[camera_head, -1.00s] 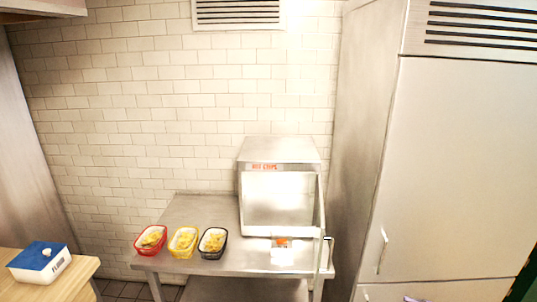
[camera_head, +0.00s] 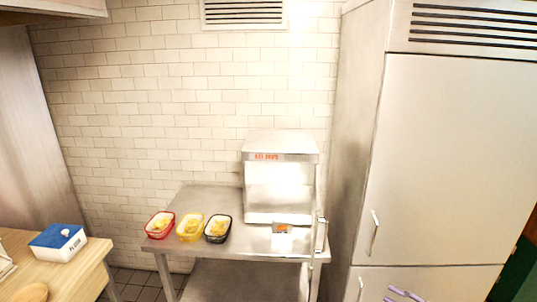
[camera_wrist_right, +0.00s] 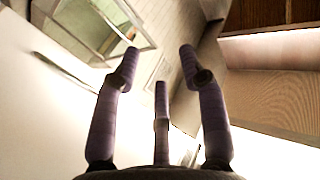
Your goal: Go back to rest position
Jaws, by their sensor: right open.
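My right gripper (camera_head: 405,294) shows at the bottom right of the head view, where its purple fingers are in front of the tall steel cabinet. In the right wrist view its fingers (camera_wrist_right: 160,85) are spread apart, with nothing between them. My left gripper is not in view. The hot-chips warmer (camera_head: 281,147) stands on the steel table (camera_head: 285,249), with a glass panel and handle at its right side.
Red (camera_head: 150,233), yellow (camera_head: 181,237) and black (camera_head: 207,239) baskets with yellowish food sit in a row on the table. The tall steel cabinet (camera_head: 450,160) stands at right. A wooden counter (camera_head: 85,275) at left bears a blue-lidded white box (camera_head: 50,252).

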